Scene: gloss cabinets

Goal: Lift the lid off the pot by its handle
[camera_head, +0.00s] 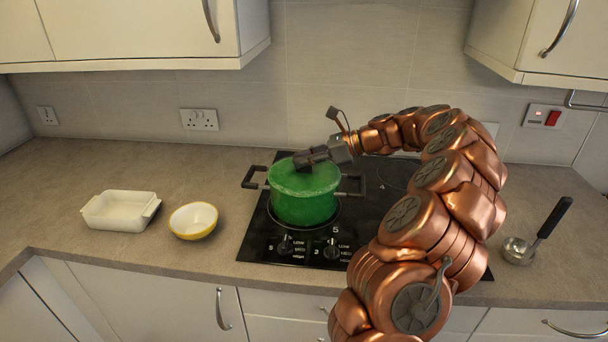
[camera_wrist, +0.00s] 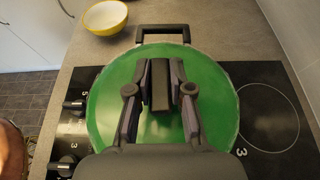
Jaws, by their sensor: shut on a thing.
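A green pot (camera_head: 303,208) with dark side handles stands on the black hob. Its green lid (camera_head: 309,180) appears to rest on the rim. My gripper (camera_head: 303,160) reaches in from the right, low over the lid. In the wrist view my gripper (camera_wrist: 160,82) has its two fingers closed on the dark bar-shaped lid handle (camera_wrist: 160,88) in the middle of the green lid (camera_wrist: 110,110). In the head view the lid handle is mostly hidden by the gripper. One dark side handle of the pot (camera_wrist: 163,31) shows at the top of the wrist view.
The black hob (camera_head: 262,238) has knobs along its front. A white dish (camera_head: 118,222) and a yellow bowl (camera_head: 193,220) stand to its left. A ladle (camera_head: 535,235) lies at the right. Wall cabinets (camera_head: 140,30) hang above; the worktop at far left is clear.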

